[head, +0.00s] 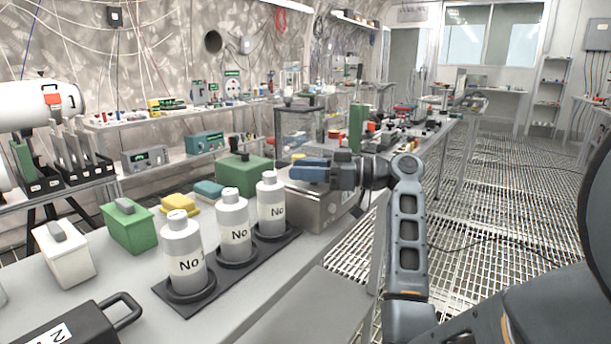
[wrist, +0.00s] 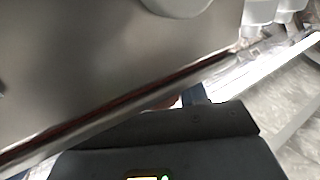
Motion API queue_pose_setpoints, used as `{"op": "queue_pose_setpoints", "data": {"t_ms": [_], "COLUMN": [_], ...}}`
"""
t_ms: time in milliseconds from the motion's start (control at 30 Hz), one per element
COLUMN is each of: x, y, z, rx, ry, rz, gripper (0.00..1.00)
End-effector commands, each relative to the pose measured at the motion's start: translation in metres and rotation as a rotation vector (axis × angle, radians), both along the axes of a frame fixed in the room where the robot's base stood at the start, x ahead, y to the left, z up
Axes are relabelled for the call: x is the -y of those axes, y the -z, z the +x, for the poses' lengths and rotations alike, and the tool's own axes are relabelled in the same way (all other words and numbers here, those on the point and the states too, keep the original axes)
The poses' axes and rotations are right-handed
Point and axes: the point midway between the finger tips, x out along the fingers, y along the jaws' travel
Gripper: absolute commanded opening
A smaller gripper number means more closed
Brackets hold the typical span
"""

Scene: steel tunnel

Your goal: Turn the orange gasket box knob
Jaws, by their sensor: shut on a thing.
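A steel box (head: 318,207) stands at the far right end of the near bench. My gripper (head: 303,170), with blue fingers, is level with its top and reaches in from the right. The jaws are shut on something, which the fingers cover. A small orange-brown sliver (wrist: 177,103) shows at the finger edge in the wrist view, likely the orange gasket box knob. The knob's turned angle cannot be seen. The box's steel face (wrist: 90,60) fills much of the wrist view, and the dark finger (wrist: 190,125) lies low in it.
Several grey-white bottles (head: 234,228) stand in a black rack left of the box. A green box (head: 243,175) is behind it. Another green box (head: 128,224), a white box (head: 62,252) and a black case (head: 75,325) occupy the left bench. The grated floor at right is open.

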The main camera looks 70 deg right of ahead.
Motion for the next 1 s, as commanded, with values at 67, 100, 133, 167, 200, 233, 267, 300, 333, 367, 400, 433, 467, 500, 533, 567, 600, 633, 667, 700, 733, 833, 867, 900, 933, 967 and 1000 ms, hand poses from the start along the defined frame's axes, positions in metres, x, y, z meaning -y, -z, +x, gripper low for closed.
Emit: {"op": "queue_pose_setpoints", "data": {"t_ms": [67, 100, 133, 167, 200, 233, 267, 300, 333, 367, 400, 433, 467, 500, 533, 567, 600, 633, 667, 700, 733, 833, 867, 900, 933, 967, 1000], "x": [-0.0001, -0.0004, -0.0007, -0.0011, -0.0012, -0.0013, -0.0015, -0.0017, -0.0019, -0.0020, -0.0021, -0.0022, -0.0022, -0.0023, -0.0023, -0.0023, -0.0023, -0.0023, -0.0023, -0.0023, -0.0023, -0.0023, -0.0022, -0.0022, -0.0022, -0.0022, -0.0022], "y": [0.0007, 0.0007, 0.0008, 0.0009, 0.0007, 0.0005, 0.0005, 0.0005, 0.0005, 0.0005, 0.0005, 0.0005, 0.0005, 0.0005, 0.0005, 0.0005, 0.0006, 0.0006, 0.0006, 0.0006, 0.0006, 0.0007, 0.0007, 0.0006, 0.0006, 0.0006, 0.0005], "z": [0.0000, 0.0000, -0.0001, -0.0002, -0.0002, -0.0001, -0.0002, -0.0002, -0.0003, -0.0003, -0.0003, -0.0003, -0.0003, -0.0004, -0.0003, -0.0003, -0.0003, -0.0003, -0.0003, -0.0003, -0.0002, -0.0002, -0.0001, -0.0001, -0.0001, -0.0001, -0.0001], "rx": [0.000, 0.000, -0.001, -0.002, -0.002, -0.001, -0.001, -0.001, -0.002, -0.002, -0.002, -0.002, -0.002, -0.002, -0.002, -0.002, -0.002, -0.002, -0.002, -0.002, -0.002, -0.002, -0.002, -0.002, -0.002, -0.002, -0.002], "ry": [-0.035, -0.051, -0.061, -0.070, -0.080, -0.086, -0.092, -0.099, -0.103, -0.106, -0.109, -0.111, -0.112, -0.112, -0.113, -0.113, -0.113, -0.112, -0.112, -0.112, -0.112, -0.112, -0.112, -0.112, -0.112, -0.111, -0.111], "rz": [0.001, 0.002, 0.002, 0.002, 0.002, 0.002, 0.002, 0.003, 0.003, 0.003, 0.003, 0.003, 0.003, 0.004, 0.004, 0.004, 0.004, 0.004, 0.004, 0.004, 0.004, 0.004, 0.004, 0.003, 0.003, 0.003, 0.003], "gripper": [0.12, 0.12, 0.12, 0.12, 0.12, 0.12, 0.12, 0.12, 0.12, 0.12, 0.12, 0.12, 0.12, 0.12, 0.12, 0.12, 0.12, 0.12, 0.12, 0.12, 0.12, 0.46, 0.49, 0.53, 0.56, 0.59, 0.62]}}
